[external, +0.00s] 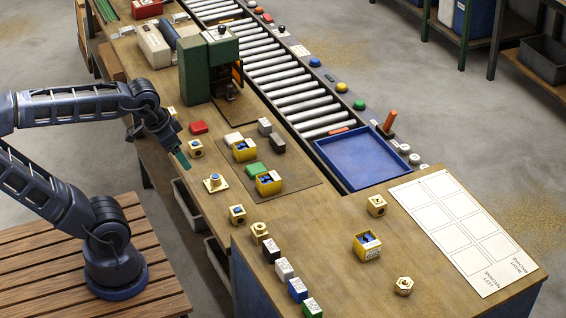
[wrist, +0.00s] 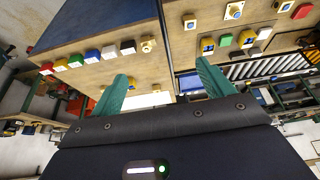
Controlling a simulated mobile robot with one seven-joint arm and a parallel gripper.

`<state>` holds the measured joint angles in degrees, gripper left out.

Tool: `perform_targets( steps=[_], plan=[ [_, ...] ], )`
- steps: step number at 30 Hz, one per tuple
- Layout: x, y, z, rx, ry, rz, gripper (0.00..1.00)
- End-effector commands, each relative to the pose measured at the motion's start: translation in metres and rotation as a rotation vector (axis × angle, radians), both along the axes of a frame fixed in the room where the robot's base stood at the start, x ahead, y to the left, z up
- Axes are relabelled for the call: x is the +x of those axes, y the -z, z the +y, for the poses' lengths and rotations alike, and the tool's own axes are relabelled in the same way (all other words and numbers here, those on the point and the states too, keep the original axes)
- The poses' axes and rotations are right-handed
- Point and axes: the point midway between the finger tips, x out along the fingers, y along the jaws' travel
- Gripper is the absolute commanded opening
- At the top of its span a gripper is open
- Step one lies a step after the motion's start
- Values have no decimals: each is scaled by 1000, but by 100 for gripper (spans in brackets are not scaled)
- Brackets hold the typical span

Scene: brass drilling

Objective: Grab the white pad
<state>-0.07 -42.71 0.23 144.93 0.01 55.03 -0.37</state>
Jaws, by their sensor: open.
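The white pad (external: 233,138) is a small flat block on the workbench in the external view, between the red pad (external: 199,127) and a yellow bin with blue contents (external: 244,150). In the wrist view a small white piece that looks like it (wrist: 264,33) lies beside a yellow bin, right of the green pad (wrist: 225,40). My gripper (external: 182,160) is at the bench's left edge, left of and apart from the white pad. Its teal fingers (wrist: 165,85) are spread with nothing held between them.
A green pad (external: 256,170), yellow parts and dark and white blocks stand close by. The green press (external: 209,65) rises behind the white pad. A roller conveyor (external: 285,80) and blue tray (external: 360,158) lie to the right. A white printed sheet (external: 455,230) covers the front right.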

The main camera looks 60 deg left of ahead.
Motion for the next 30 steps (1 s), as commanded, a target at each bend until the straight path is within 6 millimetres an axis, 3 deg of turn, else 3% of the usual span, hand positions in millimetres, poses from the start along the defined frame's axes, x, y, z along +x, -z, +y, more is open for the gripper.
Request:
perform_targets(
  steps=[5,14,22,30],
  plan=[
    [26,-12,9,-25,-66,35,80],
    [96,-32,41,-97,-246,118,80],
    [161,-36,82,-162,-409,190,80],
    [222,-25,136,-228,-573,258,80]
  ],
)
